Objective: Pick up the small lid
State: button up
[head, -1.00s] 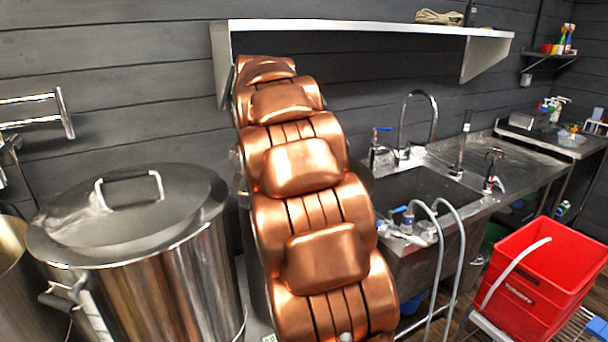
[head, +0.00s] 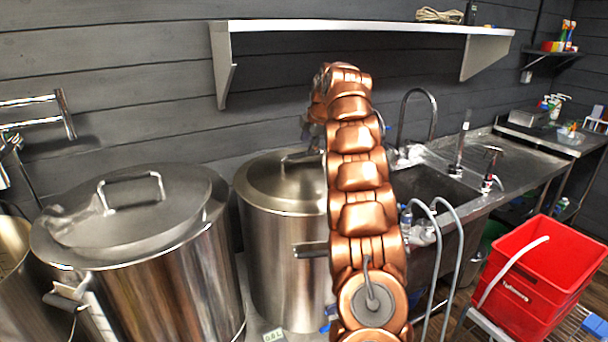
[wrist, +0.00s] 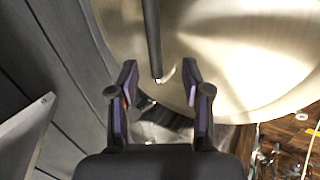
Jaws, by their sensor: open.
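The small lid (head: 275,185) is a round, shiny steel cover on the middle pot. Its bar handle (head: 298,157) shows partly beside my arm, which hides the lid's right side. In the wrist view the lid (wrist: 225,50) fills the upper right, and its dark handle bar (wrist: 152,38) runs down toward the space between my fingers. My gripper (wrist: 160,72) is open, one finger on each side of the handle's near end, with nothing held. I cannot tell how high the fingers are above the lid. In the head view my arm mostly hides the gripper.
A larger pot with a bigger lid (head: 140,195) stands at left. A wall shelf (head: 370,27) hangs above the middle pot. A sink (head: 435,190) with taps and grey hoses is to the right, and a red crate (head: 545,275) stands at front right.

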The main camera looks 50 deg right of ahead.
aim_at(305, 155)
jog(key=shift+d+p+x, duration=0.2)
jog(key=shift+p+x, duration=0.6)
jog(key=shift+x, duration=0.55)
jog(key=shift+d+p+x, duration=0.25)
jog(key=shift+p+x, duration=0.6)
jog(key=shift+x, duration=0.45)
jog(key=shift+d+p+x, duration=0.2)
jog(key=shift+p+x, duration=0.6)
jog(key=shift+x, duration=0.55)
jog(key=shift+r, duration=0.25)
grip_shut()
